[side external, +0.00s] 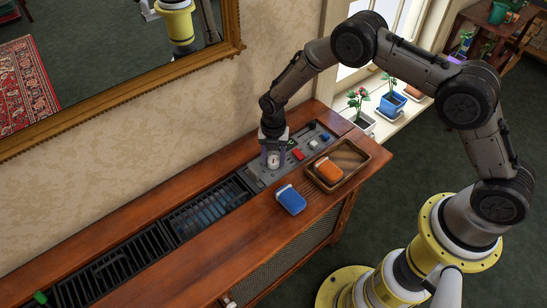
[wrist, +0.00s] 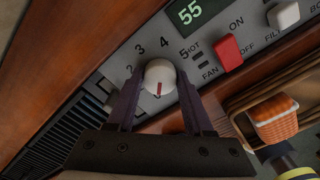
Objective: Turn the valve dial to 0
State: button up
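The valve dial (wrist: 160,75) is a round white knob with a red pointer mark on the grey control panel. Its mark points down in the wrist view, toward my gripper's palm. Printed numbers 2, 3, 4 and 5 show around its far side; any lower numbers are hidden by my fingers. The dial also shows in the side view (side external: 273,161). My gripper (wrist: 159,82) is down at the dial, one dark purple finger on each side of it. The fingers are very close to the knob; whether they touch it is unclear.
Right of the dial are a red switch (wrist: 229,52), a grey-white switch (wrist: 284,15) and a display reading 55 (wrist: 189,11). A wooden tray (side external: 367,153) holds an orange object (side external: 329,170). A blue object (side external: 291,199) lies on the wooden top. Vent grilles (side external: 115,272) run left.

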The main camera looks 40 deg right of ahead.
aim_at(274, 159)
jog(key=o, duration=0.5)
jog(key=shift+r, duration=0.15)
notch_tip(274, 159, up, 14)
jog(key=shift+f, duration=0.2)
